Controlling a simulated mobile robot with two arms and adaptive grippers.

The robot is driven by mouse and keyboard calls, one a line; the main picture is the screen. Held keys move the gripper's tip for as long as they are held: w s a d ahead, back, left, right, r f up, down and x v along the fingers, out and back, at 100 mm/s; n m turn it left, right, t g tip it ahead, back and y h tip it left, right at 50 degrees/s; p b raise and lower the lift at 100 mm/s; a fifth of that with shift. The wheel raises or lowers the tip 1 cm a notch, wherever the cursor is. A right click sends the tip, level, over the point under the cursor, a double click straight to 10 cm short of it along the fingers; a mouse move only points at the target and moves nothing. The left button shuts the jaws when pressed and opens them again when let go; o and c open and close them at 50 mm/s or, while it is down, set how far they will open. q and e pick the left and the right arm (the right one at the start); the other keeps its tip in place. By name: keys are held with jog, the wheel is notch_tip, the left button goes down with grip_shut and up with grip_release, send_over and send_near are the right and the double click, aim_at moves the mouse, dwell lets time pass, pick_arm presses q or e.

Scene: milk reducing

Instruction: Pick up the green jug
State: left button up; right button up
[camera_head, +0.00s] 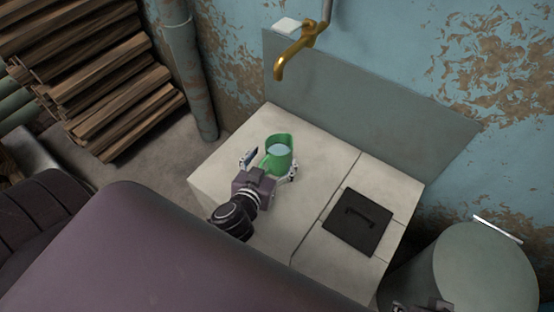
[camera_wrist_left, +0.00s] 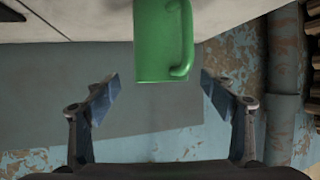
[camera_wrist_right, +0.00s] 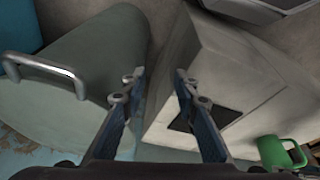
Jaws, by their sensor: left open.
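The green jug (camera_head: 279,153) stands upright on the pale counter, with something pale blue-white inside it. My left gripper (camera_head: 270,165) is open at the jug's near side, one finger to each side. In the left wrist view the jug (camera_wrist_left: 163,42) is between and beyond the open fingers (camera_wrist_left: 160,90), with its handle towards the right finger; I see no contact. My right gripper (camera_wrist_right: 158,85) is open and empty. In the right wrist view it is away from the jug (camera_wrist_right: 274,152), which shows at the lower right.
The pale counter (camera_head: 225,165) has a dark square hatch (camera_head: 358,222) with a handle to the right of the jug. A brass tap (camera_head: 292,58) hangs above the back. A large grey-green can (camera_head: 480,270) stands at the right. Stacked firewood (camera_head: 110,90) is at the left.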

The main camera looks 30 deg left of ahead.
aim_at(278, 149)
pick_arm(q)
jog(key=b+x, duration=0.1)
jog(key=x, duration=0.4)
jog(key=c, duration=1.9)
grip_shut()
jog(key=shift+r, duration=0.1)
